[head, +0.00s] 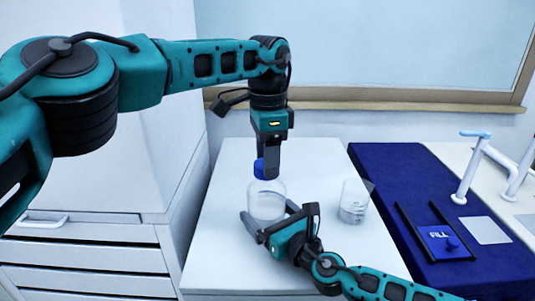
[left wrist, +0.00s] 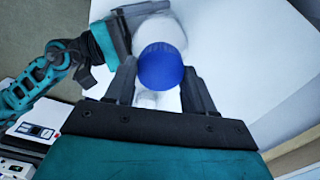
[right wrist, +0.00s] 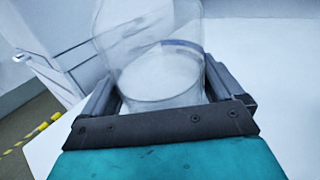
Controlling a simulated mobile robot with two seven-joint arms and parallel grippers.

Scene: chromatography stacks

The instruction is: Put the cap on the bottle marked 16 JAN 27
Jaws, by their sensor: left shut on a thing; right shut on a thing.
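My left gripper (head: 267,172) points down and is shut on a blue cap (head: 259,168), which also shows between its fingers in the left wrist view (left wrist: 161,66). The cap is just above the mouth of a clear bottle (head: 266,201), slightly left of its middle in the head view; I cannot tell whether they touch. My right gripper (head: 270,222) is shut around this upright bottle, whose wall and contents show in the right wrist view (right wrist: 160,75). No date marking is readable on it. A second clear bottle (head: 354,202) stands uncapped to the right.
The white table (head: 225,250) is clear around the bottles. To the right a blue mat (head: 385,178) holds a dark tray marked FILL (head: 437,238) with a blue round piece (head: 453,243) and a pale square (head: 487,230). White stands (head: 470,170) rise behind.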

